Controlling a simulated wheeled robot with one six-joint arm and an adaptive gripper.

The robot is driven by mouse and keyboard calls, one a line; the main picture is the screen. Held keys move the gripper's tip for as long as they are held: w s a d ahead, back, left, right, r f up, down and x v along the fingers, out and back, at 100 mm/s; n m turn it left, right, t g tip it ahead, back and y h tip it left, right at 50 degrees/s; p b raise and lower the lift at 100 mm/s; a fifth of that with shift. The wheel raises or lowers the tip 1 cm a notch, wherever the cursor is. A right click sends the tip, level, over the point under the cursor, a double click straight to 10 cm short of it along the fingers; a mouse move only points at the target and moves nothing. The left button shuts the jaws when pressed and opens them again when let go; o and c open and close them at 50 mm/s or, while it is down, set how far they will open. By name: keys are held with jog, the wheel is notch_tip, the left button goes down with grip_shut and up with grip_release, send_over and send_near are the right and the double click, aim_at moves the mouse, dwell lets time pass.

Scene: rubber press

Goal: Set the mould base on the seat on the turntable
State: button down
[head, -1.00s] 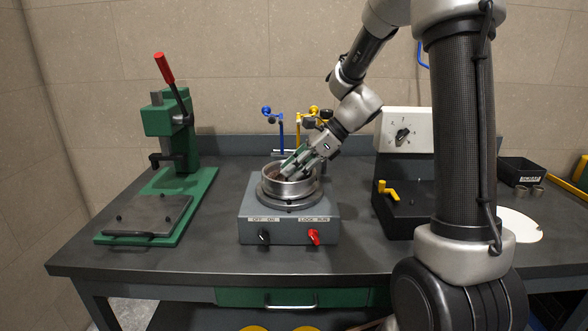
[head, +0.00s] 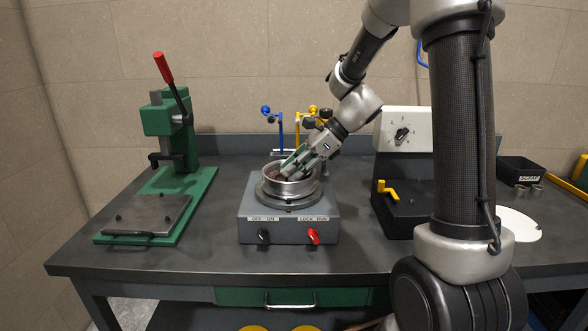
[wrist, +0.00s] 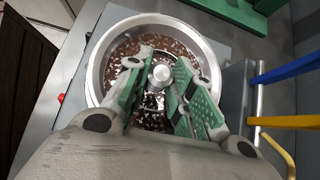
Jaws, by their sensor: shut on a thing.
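The mould base is a round silver pan (head: 288,188) with a raised rim. It stands level on the turntable (head: 265,200) atop the grey box; whether it is fully down on the seat cannot be told, as the seat is hidden beneath it. In the wrist view the mould base (wrist: 101,62) has a brown speckled floor and a round metal knob in the middle. My gripper (head: 290,172) reaches into it from the upper right. In the wrist view my gripper (wrist: 160,75) has its green-padded fingers on both sides of the knob, shut on it.
The grey box has a black knob (head: 264,237) and a red knob (head: 313,237) in front. A green press (head: 170,130) stands left. Blue (head: 281,128) and yellow posts are close behind the turntable. A machine with a white dial panel (head: 390,126) stands right. The front bench strip is clear.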

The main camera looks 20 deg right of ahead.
jog(key=c, duration=1.1)
grip_release()
jog(key=shift+c, duration=0.2)
jog(key=shift+f, duration=0.1)
jog(key=shift+r, duration=3.55)
jog(key=s+d+n+t+h, duration=0.1)
jog(key=s+d+n+h, duration=0.3)
jog(key=s+d+n, duration=0.3)
jog(key=s+d+r+n+t+h, duration=0.1)
jog(key=s+d+n+h, duration=0.3)
jog(key=s+n, duration=1)
jog(key=s+d, duration=0.2)
jog(key=s, duration=0.3)
jog(key=shift+d+r+h, duration=0.15)
jog(key=shift+d+h, duration=0.15)
jog(key=shift+d, duration=0.05)
